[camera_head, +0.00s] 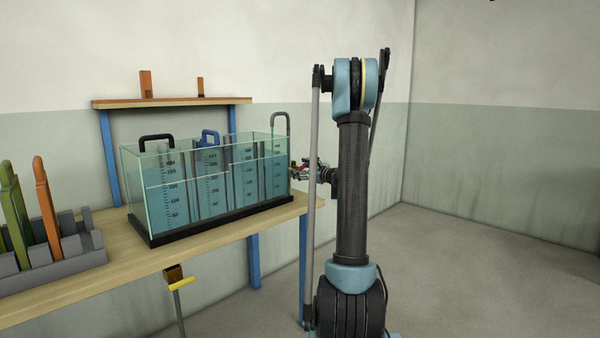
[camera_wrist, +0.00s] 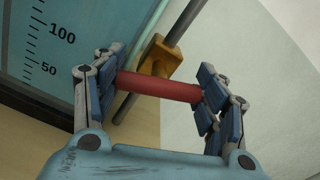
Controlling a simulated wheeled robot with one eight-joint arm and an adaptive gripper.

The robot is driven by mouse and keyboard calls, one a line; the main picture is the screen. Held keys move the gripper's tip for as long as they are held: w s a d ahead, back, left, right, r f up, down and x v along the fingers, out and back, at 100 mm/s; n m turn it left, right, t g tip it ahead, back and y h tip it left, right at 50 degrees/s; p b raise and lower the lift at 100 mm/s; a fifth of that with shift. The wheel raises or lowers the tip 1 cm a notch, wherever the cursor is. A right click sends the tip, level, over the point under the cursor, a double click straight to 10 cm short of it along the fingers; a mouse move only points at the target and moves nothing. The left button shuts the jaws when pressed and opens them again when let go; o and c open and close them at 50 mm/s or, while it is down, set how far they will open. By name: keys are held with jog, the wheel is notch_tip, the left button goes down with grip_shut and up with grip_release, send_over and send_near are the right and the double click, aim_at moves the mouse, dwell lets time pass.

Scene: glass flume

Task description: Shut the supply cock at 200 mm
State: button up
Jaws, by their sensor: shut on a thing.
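The supply cock shows in the wrist view as a brass body (camera_wrist: 160,57) on a grey pipe, with a red lever (camera_wrist: 158,87) across it. My gripper (camera_wrist: 162,86) has its fingers at the two ends of the red lever and is shut on it. In the head view my gripper (camera_head: 318,173) is at the right end of the glass tank (camera_head: 136,218), partly hidden by my arm. The tank holds blue water and has black millimetre scales. The exact water level against the 200 mark is too small to read.
The tank stands on a wooden bench (camera_head: 120,273). A grey rack (camera_head: 85,247) with green and orange handled things is at the left. A yellow-handled thing (camera_head: 181,284) is at the bench's front. The floor at the right is clear.

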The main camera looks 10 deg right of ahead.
jog(key=o, duration=1.1)
jog(key=v, duration=1.2)
